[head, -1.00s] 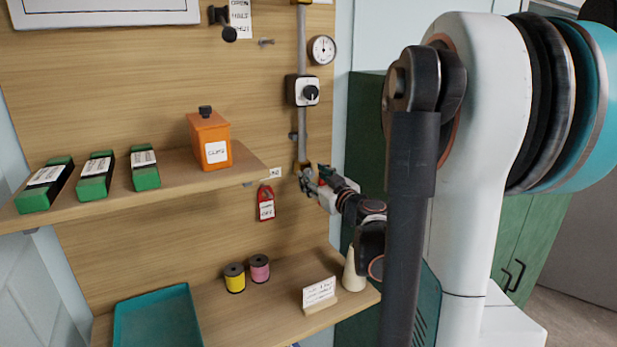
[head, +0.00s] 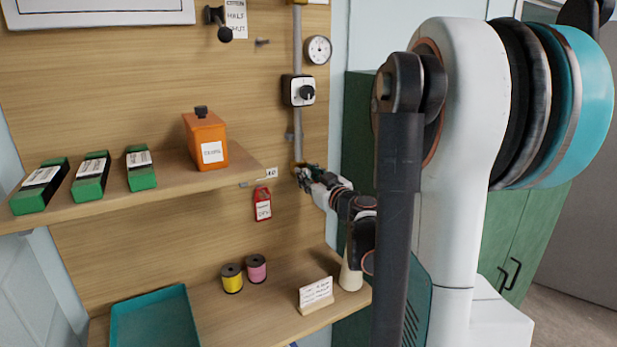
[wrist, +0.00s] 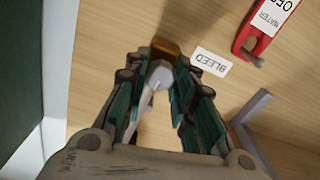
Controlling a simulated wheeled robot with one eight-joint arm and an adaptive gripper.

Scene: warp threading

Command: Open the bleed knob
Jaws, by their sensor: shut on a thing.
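The bleed knob (wrist: 157,76) is a pale grey piece below a brass fitting (wrist: 166,46) in the wrist view. The printed BLEED label (wrist: 211,62) is on the wooden board just right of it. My gripper (wrist: 159,68) is shut on the knob, with a green-padded finger on each side. In the head view my gripper (head: 306,175) reaches the bottom of the grey vertical pipe (head: 297,120). There the fingers hide the knob, and only a little brass shows. How far the knob is turned cannot be told.
A red tag (head: 262,206) hangs left of and below my gripper. The shelf (head: 235,180) with an orange canister (head: 207,140) ends close to its left. A round gauge (head: 317,49) and a rotary switch (head: 299,91) are above. A pale cone (head: 350,275) stands below.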

